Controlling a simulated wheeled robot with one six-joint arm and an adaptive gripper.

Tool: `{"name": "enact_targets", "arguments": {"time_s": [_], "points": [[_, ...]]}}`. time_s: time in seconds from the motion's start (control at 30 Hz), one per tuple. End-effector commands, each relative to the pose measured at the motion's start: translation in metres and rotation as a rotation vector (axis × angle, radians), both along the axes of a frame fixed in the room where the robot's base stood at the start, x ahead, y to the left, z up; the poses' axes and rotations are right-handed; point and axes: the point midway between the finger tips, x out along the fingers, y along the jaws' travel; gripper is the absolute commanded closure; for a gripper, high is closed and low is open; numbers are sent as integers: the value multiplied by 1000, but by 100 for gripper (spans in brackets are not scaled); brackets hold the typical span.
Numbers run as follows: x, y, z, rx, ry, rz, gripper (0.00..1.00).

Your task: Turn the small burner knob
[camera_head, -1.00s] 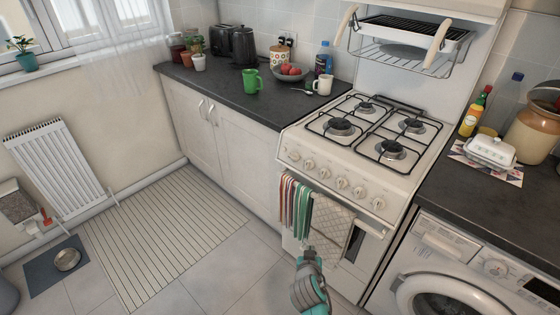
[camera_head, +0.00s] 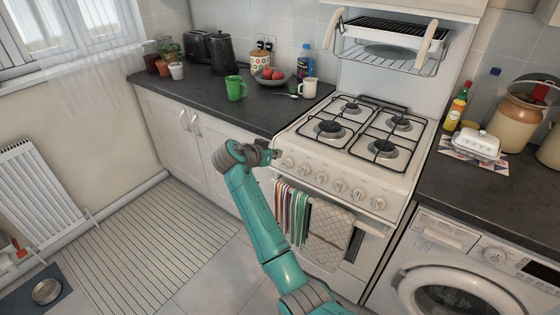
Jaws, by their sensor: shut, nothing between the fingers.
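The cream stove (camera_head: 395,170) has a row of several round knobs on its front panel. Its leftmost knob (camera_head: 288,162) shows just right of my gripper, and another knob (camera_head: 340,186) sits mid-row. I cannot read which knob belongs to the small burner. My gripper (camera_head: 275,154) is at the left end of the panel, close to the leftmost knob. It is shut and holds nothing. I cannot tell whether its tips touch the panel or knob. The hob above carries several burners under black grates (camera_head: 365,122).
Striped towels and a quilted cloth (camera_head: 328,228) hang below the knobs, right of my arm. The dark counter (camera_head: 205,95) holds a green mug (camera_head: 235,88) and a fruit bowl (camera_head: 272,78). A washing machine (camera_head: 455,270) stands right of the stove.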

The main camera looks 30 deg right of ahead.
Motion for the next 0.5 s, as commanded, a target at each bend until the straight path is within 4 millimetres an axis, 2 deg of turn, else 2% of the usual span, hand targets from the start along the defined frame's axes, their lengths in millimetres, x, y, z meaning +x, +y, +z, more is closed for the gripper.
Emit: {"name": "enact_targets", "arguments": {"time_s": [0.17, 0.5], "points": [[4, -13, -7, -1, 2, -3, 100], [22, -64, -36, -1, 2, -3, 100]]}}
